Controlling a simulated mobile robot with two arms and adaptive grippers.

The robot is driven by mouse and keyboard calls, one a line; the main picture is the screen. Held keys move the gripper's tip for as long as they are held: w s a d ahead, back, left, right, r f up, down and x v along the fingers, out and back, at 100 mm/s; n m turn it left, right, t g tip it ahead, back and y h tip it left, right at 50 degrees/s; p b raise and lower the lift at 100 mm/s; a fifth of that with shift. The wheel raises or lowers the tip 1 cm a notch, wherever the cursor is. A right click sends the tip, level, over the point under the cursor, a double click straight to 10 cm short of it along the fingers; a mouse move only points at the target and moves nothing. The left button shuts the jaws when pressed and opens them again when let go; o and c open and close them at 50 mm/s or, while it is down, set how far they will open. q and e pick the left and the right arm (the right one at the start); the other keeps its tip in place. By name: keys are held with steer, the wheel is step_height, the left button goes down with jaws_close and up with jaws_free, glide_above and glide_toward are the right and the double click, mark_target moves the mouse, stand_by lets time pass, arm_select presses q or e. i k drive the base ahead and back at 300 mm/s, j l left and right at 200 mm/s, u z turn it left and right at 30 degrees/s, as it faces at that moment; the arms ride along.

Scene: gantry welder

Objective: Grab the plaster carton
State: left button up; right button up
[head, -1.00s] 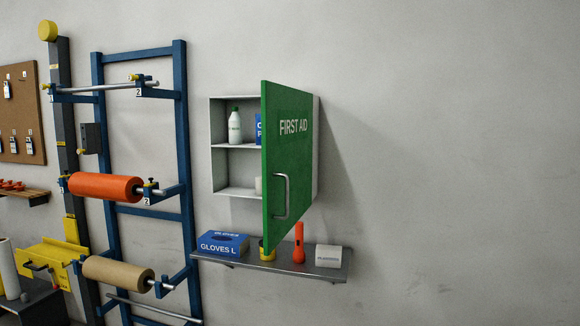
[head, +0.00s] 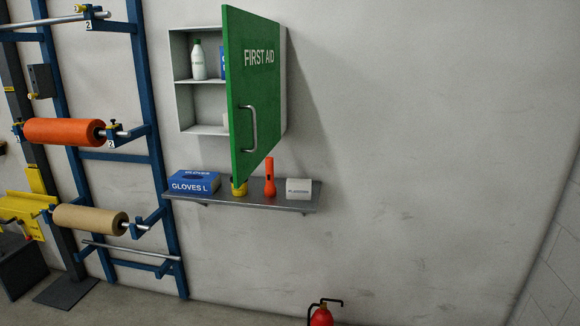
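A small white carton (head: 299,189) with dark lettering too small to read surely stands at the right end of the grey wall shelf (head: 240,196). It may be the plaster carton. Inside the white first aid cabinet (head: 180,103) are a white bottle with a green cap (head: 199,61) and a blue box (head: 223,62) on the upper level. A pale item (head: 226,121) sits on the lower level, mostly hidden by the door. Neither of my grippers is in view.
The green cabinet door (head: 252,85) stands open, jutting outward above the shelf. A red extinguisher (head: 321,316) stands below. A blue roll rack (head: 146,140) is left.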

mark_target(298, 190)
steer(key=i+j+z, duration=0.15)
steer(key=z, duration=0.25)
steer(key=i+j+z, duration=0.25)
steer(key=z, duration=0.15)
